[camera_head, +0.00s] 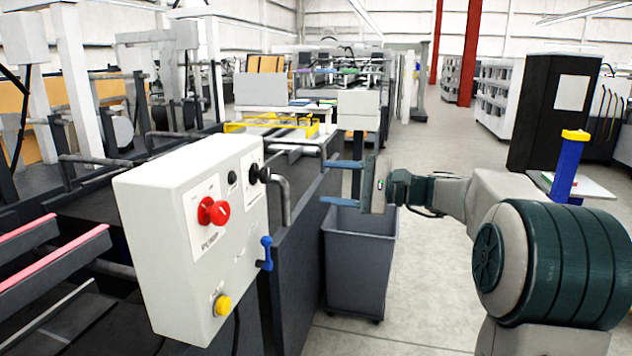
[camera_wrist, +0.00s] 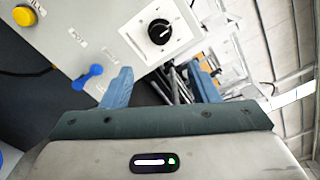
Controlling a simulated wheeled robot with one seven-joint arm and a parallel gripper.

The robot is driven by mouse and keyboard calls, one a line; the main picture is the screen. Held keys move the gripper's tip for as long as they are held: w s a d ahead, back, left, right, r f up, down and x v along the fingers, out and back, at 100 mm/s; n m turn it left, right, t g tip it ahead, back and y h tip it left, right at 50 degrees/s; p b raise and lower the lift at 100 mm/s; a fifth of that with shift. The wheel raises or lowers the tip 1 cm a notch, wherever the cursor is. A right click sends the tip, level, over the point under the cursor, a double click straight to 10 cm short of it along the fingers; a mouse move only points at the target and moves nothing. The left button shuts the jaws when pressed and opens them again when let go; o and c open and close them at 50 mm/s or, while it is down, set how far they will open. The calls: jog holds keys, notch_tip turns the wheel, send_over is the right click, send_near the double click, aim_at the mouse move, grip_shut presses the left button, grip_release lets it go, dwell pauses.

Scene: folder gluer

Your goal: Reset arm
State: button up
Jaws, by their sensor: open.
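My gripper (camera_head: 343,182) is to the right of the control box in the head view, above a grey bin. Its two blue fingers are apart and point left, with nothing between them. In the wrist view my gripper (camera_wrist: 163,88) is open and empty too. The white control box (camera_head: 170,230) carries a red knob (camera_head: 213,211), a black knob (camera_head: 258,174), a blue lever (camera_head: 265,253) and a yellow button (camera_head: 221,305). The wrist view shows the black rotary knob (camera_wrist: 159,31), the blue lever (camera_wrist: 87,77) and the yellow button (camera_wrist: 24,15).
The grey bin (camera_head: 358,265) stands on the floor below my gripper, beside the dark machine side (camera_head: 300,250). A bent grey handle (camera_head: 283,200) sticks out near the box. A black cabinet (camera_head: 552,110) stands at the back right. The floor (camera_head: 440,240) is open right of the bin.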

jog(key=shift+d, duration=0.15)
jog(key=s+a+f+n+g+h+p, duration=0.1)
jog(key=s+a+f+g+h+p, duration=0.1)
jog(key=s+a+f+h, duration=0.3)
jog(key=s+f+n+g+h+p, duration=0.2)
jog(key=s+p, duration=0.1)
jog(key=s, duration=0.5)
jog(key=s+d+f+n+h+p, duration=0.2)
jog(key=s+d+n+h, duration=0.1)
jog(key=s, duration=0.5)
jog(key=s+d+f+n+h+p, duration=0.3)
jog(key=s+d+h, duration=0.3)
jog(key=s+h, duration=0.1)
jog(key=shift+s+d+f+n+t, duration=0.3)
jog(key=shift+s+f+n, duration=0.1)
jog(key=shift+s, duration=0.4)
